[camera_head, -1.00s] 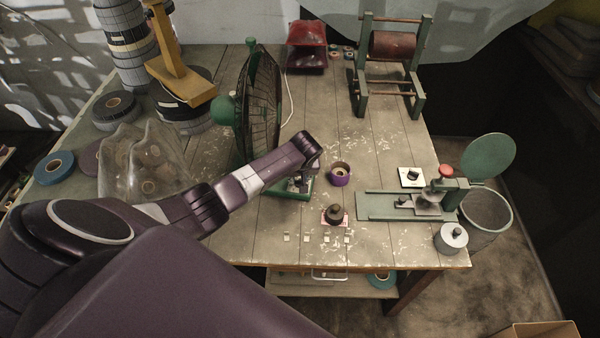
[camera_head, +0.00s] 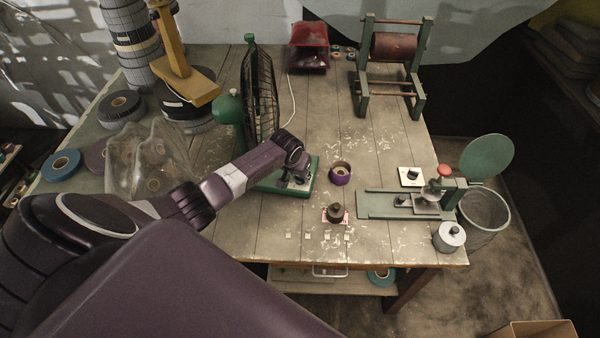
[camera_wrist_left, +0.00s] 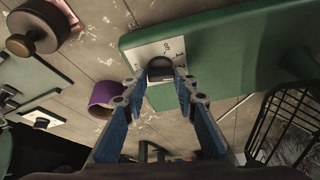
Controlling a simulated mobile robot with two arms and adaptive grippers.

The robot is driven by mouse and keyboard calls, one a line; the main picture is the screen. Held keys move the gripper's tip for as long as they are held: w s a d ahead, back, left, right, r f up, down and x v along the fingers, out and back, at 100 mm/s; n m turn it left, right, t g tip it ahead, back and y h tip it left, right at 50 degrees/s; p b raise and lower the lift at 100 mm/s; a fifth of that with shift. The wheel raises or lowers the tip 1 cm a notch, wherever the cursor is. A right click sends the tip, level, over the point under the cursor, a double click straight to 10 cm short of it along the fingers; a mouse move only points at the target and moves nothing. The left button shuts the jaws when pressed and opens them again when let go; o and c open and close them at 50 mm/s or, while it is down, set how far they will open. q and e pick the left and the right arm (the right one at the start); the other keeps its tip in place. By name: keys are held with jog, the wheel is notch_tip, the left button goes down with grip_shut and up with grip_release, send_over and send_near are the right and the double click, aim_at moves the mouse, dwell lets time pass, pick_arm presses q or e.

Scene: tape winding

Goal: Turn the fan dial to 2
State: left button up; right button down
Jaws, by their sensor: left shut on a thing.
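The green fan (camera_head: 261,95) stands on the left half of the workbench, its green base (camera_head: 309,180) toward the front. In the left wrist view, the base (camera_wrist_left: 225,45) carries a pale label plate (camera_wrist_left: 175,46) with a dark round dial (camera_wrist_left: 160,66). My left gripper (camera_head: 298,180) is at the base. In the wrist view its blue-padded fingers (camera_wrist_left: 160,80) close on the dial from both sides. Some marks show on the plate, too small to read surely, and the dial's setting cannot be told. My right gripper is not in view.
A purple tape roll (camera_head: 341,174) and a dark knob on a red-and-white plate (camera_head: 335,213) lie right of the base. A green press (camera_head: 390,205) stands farther right. The fan cage (camera_wrist_left: 290,125) is close to the gripper. The bench front is mostly clear.

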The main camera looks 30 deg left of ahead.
pick_arm(q)
jog(key=shift+o, duration=0.3)
jog(key=shift+s+d+f, duration=0.15)
jog(key=shift+d+f, duration=0.2)
jog(key=shift+d, duration=0.1)
jog(key=o, duration=0.9)
jog(key=shift+o, duration=0.7)
jog(key=shift+w+a+f, duration=0.1)
jog(key=shift+w+a, duration=0.1)
jog(key=shift+w, duration=0.1)
jog(key=shift+a, duration=0.3)
jog(key=shift+n, duration=0.3)
